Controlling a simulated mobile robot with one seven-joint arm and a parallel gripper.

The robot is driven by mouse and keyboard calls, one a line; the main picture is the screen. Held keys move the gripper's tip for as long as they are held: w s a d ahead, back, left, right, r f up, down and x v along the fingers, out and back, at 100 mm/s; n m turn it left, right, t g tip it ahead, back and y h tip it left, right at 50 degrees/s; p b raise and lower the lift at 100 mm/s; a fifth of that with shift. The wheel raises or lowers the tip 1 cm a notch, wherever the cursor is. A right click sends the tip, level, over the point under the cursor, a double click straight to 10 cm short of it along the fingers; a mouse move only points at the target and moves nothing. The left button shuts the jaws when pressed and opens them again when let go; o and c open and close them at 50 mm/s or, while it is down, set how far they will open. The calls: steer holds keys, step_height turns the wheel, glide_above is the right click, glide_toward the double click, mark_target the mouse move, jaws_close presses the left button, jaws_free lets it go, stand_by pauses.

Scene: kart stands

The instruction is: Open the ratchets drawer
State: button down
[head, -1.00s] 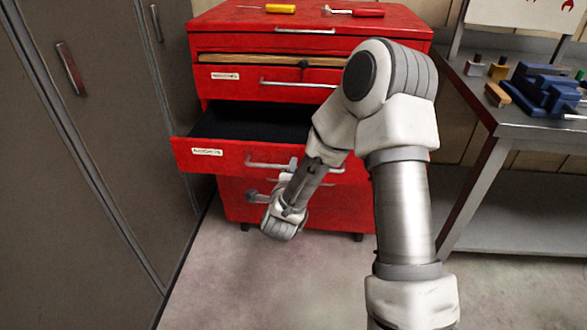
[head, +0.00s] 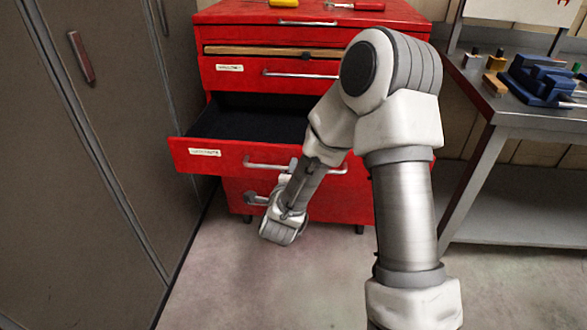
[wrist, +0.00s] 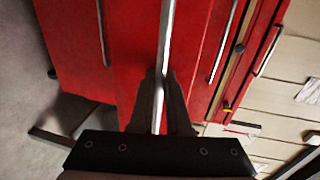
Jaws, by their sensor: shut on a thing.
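The open drawer (head: 215,160) is in the red tool cabinet, pulled well out, with a dark, empty-looking interior (head: 250,118). Its white front label (head: 205,152) is too small to read surely. The drawer's bar handle (head: 262,166) also crosses the wrist view (wrist: 167,35). My gripper (wrist: 160,82) is shut on this handle, with a dark finger on each side of the bar. In the head view my gripper is mostly hidden by my wrist, at the drawer front.
The other drawers of the cabinet (head: 320,37) are closed or nearly so; a yellow-handled tool and a red-handled tool (head: 355,6) lie on top. Grey lockers (head: 100,180) stand close on the left. A metal bench (head: 515,112) with a blue vise (head: 540,80) stands at right. Floor in front is clear.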

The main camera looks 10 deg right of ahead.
steer(key=shift+a, duration=0.15)
steer(key=c, duration=1.2)
jaws_free()
steer(key=shift+o, duration=0.2)
steer(key=p+v, duration=1.4)
steer(key=v, duration=0.3)
steer(key=shift+s, duration=0.15)
steer(key=shift+r, duration=0.1)
